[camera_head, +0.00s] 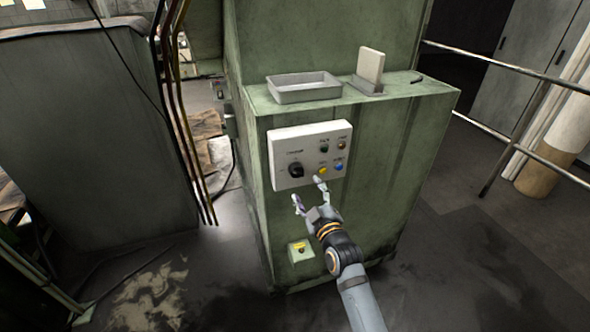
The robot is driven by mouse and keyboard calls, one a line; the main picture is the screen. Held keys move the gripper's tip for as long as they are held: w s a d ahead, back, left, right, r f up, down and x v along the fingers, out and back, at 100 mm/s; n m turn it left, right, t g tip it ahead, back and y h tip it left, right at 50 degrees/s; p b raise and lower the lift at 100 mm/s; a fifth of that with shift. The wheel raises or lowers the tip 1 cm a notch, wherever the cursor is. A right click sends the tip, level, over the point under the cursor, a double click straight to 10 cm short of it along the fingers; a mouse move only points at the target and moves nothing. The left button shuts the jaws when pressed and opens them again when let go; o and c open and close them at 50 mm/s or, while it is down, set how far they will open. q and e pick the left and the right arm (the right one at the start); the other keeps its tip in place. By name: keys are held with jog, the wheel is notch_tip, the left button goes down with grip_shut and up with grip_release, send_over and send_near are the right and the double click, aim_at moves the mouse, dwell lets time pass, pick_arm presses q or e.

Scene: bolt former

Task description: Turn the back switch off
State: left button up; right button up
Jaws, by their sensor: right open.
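A white control panel (310,153) is on the front face of the green machine (380,150). It carries a black rotary knob (296,170) at its left and several small coloured buttons at its right, among them a blue one (339,165). My right gripper (309,190) is open and empty, just below the panel, with its fingers spread toward the panel's lower edge. A small box with a yellow top (299,248) sits lower on the machine. A small switch-like part (220,90) shows on the machine's left side; its setting is too small to tell. My left gripper is not in view.
A grey tray (304,87) and an upright light plate (370,67) stand on the machine's ledge. Cables (177,110) hang at the left beside a dark grey cabinet (90,130). A metal railing (515,140) runs at the right. Open floor (470,270) lies at the front right.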

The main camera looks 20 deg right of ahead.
aim_at(298, 174)
jog(key=shift+m, duration=0.7)
jog(key=w+b, duration=0.1)
jog(key=w, duration=0.3)
jog(key=w+b, duration=0.2)
jog(key=w, duration=0.2)
jog(key=shift+w+a+f+b, duration=0.15)
jog(key=shift+w+b, duration=0.15)
jog(key=shift+w, duration=0.05)
jog(key=shift+m, duration=1)
jog(key=m+p, duration=0.1)
jog(key=r+m+p, duration=0.1)
jog(key=m, duration=0.1)
jog(key=shift+s, duration=0.2)
jog(key=shift+f+m+p, duration=0.1)
jog(key=shift+m+p, duration=0.2)
jog(key=shift+m, duration=0.2)
jog(key=shift+f+m, duration=0.2)
jog(key=shift+m, duration=0.2)
grip_shut()
jog(key=shift+f+n, duration=0.1)
jog(key=shift+n, duration=1)
jog(key=n+b, duration=0.1)
jog(key=n, duration=0.4)
grip_release()
